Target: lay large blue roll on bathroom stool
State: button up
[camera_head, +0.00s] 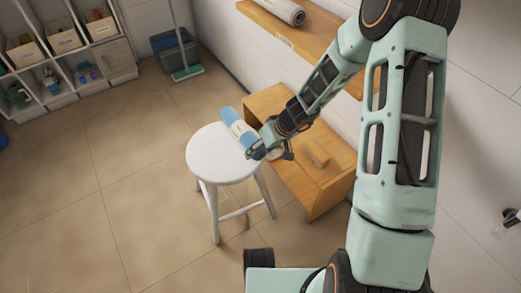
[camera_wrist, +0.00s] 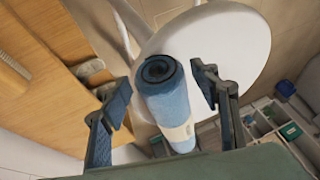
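The large blue roll (camera_head: 238,127), with a pale label band, is at the upper right rim of the round white bathroom stool (camera_head: 213,158). In the wrist view the blue roll (camera_wrist: 166,98) shows its spiral end and overlaps the white seat (camera_wrist: 232,35). Whether its whole length rests on the seat I cannot tell. My gripper (camera_head: 268,150) is at the stool's right edge, by the roll's near end. In the wrist view my gripper's fingers (camera_wrist: 160,92) are spread on either side of the roll, with gaps showing on both sides.
A wall shelf (camera_head: 300,40) above holds a grey roll (camera_head: 286,11). A bucket (camera_head: 174,50) and mop are at the back. Floor left of the stool is clear.

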jog(key=shift+r, duration=0.1)
jog(key=shift+d+r, duration=0.1)
jog(key=shift+r, duration=0.2)
jog(key=p+v, duration=0.3)
jog(key=v, duration=0.8)
jog(key=shift+r+p, duration=0.15)
jog(key=shift+p, duration=0.15)
jog(key=shift+s+d, duration=0.1)
jog(key=shift+s, duration=0.05)
